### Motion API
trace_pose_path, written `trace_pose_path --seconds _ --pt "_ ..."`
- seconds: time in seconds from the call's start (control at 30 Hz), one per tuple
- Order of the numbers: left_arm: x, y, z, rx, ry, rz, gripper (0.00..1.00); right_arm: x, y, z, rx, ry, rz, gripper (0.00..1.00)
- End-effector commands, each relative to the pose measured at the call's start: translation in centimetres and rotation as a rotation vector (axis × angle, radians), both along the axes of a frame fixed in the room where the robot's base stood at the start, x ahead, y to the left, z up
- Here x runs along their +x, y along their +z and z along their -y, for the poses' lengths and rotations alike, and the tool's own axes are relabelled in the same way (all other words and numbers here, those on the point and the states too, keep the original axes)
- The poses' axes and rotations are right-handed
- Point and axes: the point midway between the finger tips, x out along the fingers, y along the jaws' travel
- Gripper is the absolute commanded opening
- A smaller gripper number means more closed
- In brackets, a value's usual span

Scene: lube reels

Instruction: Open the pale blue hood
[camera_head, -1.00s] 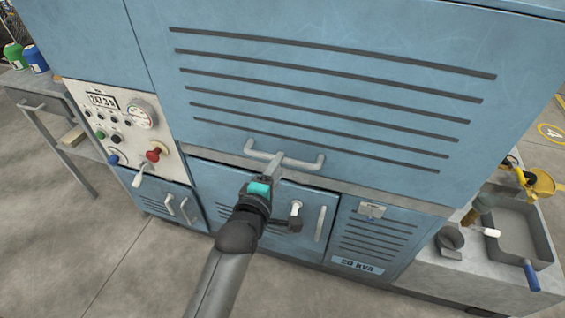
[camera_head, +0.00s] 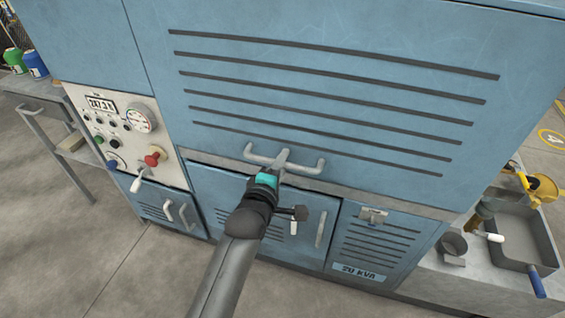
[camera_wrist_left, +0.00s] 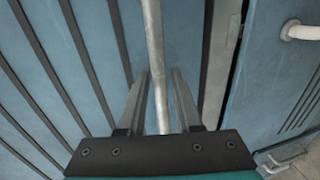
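The pale blue hood (camera_head: 330,90) is the large slotted panel filling the upper part of the head view. Its lower edge sits against the grey frame, so it looks closed. A grey bar handle (camera_head: 305,168) runs along its lower edge. My left gripper (camera_head: 283,156) is at the middle of this handle. In the left wrist view, the handle bar (camera_wrist_left: 153,40) passes between the two fingers of the left gripper (camera_wrist_left: 160,85), with narrow gaps on both sides. The fingers are open around it. My right gripper is not in view.
A control panel (camera_head: 123,122) with gauge and knobs is at left. Smaller blue doors with handles lie below the hood. A grey bench (camera_head: 455,277) with a tray (camera_head: 519,262) stands at right. A side table (camera_head: 48,100) stands at far left. Floor is clear in front.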

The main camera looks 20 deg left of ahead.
Motion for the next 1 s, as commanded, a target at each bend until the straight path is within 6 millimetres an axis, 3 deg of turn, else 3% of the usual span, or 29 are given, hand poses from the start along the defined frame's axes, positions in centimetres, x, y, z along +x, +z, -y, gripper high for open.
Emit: trace_pose_path --seconds 0.03,0.27,1.0 --pt "-0.01 -0.02 0.00 0.000 0.000 0.000 0.27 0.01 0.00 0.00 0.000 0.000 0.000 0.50" --pt "-0.03 -0.03 0.00 0.000 0.000 0.000 0.01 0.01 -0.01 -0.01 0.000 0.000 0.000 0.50" --pt "-0.04 -0.04 0.00 0.000 0.000 -0.001 0.00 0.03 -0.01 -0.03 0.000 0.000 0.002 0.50"
